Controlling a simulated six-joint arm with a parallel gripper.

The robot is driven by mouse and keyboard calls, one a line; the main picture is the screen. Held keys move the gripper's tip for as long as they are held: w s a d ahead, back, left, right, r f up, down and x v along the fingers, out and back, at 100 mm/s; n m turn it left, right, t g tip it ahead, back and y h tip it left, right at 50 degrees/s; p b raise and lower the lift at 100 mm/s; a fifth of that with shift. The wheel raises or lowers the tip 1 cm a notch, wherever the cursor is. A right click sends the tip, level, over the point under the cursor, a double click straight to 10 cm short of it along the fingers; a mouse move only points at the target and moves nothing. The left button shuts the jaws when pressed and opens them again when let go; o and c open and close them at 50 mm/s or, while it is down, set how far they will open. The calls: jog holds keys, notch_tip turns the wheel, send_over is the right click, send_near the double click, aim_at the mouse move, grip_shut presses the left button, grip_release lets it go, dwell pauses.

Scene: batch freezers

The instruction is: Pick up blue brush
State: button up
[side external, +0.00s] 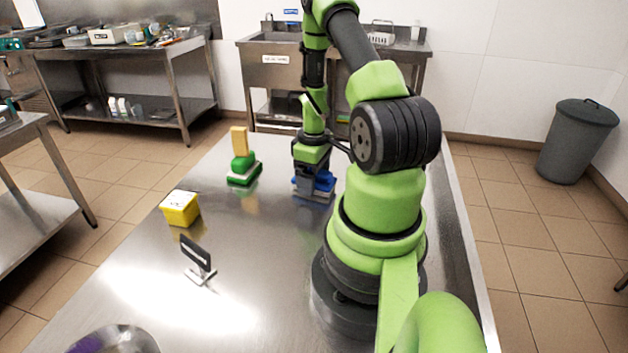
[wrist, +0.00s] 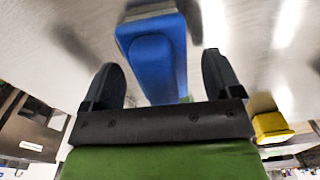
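The blue brush (side external: 325,181) stands on the steel table in the side view, partly hidden by my gripper (side external: 311,186), which is down at it. In the wrist view the blue brush (wrist: 155,62) lies in front of and partly between the two dark fingers of my gripper (wrist: 165,80). The fingers are apart, with a clear gap between the right finger and the brush. Contact at the left finger cannot be told.
A green brush (side external: 243,168) with a yellow block standing behind it is left of my gripper. A yellow tub (side external: 181,208), a small black sign (side external: 197,256) and a metal bowl (side external: 115,340) are nearer the camera. The middle of the table is clear.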

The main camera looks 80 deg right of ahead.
jog(key=c, duration=1)
jog(key=shift+o, duration=0.2)
jog(key=shift+r, duration=0.1)
